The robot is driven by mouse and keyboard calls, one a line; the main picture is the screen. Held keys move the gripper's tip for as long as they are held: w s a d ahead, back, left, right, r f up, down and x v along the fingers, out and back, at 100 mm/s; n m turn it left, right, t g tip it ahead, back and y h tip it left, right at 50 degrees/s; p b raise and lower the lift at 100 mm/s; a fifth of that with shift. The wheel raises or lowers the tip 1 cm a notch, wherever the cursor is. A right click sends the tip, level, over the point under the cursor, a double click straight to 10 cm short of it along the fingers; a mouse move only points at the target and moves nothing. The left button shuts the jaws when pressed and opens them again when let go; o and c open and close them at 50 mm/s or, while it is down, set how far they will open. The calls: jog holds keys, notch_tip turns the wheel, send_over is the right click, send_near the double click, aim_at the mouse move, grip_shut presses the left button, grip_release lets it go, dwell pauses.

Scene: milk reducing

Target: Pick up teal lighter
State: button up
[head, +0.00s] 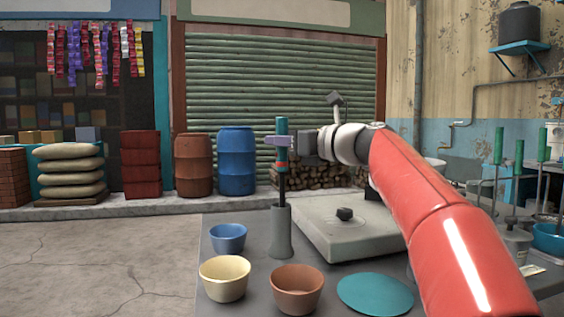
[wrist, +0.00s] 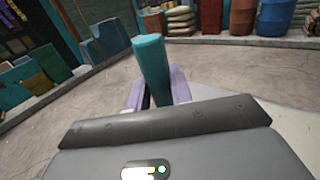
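The teal lighter (head: 281,126) stands upright, with a teal handle, a red band and a dark rod. Its lower end goes into the grey holder (head: 281,236) on the table. My gripper (head: 277,140) is at the handle, its purple fingers level with the handle's lower part. In the wrist view the teal handle (wrist: 151,62) rises between the two fingers of my gripper (wrist: 156,92), one on each side. A narrow dark strip shows beside the left finger; I cannot tell whether both fingers touch the handle. The rod is hidden in the wrist view.
A blue bowl (head: 228,238), a cream bowl (head: 225,279), a brown bowl (head: 297,290) and a flat teal disc (head: 375,294) lie on the grey table near the holder. A pale slab stove (head: 345,232) with a dark knob stands right of the holder, below my arm.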

grip_shut()
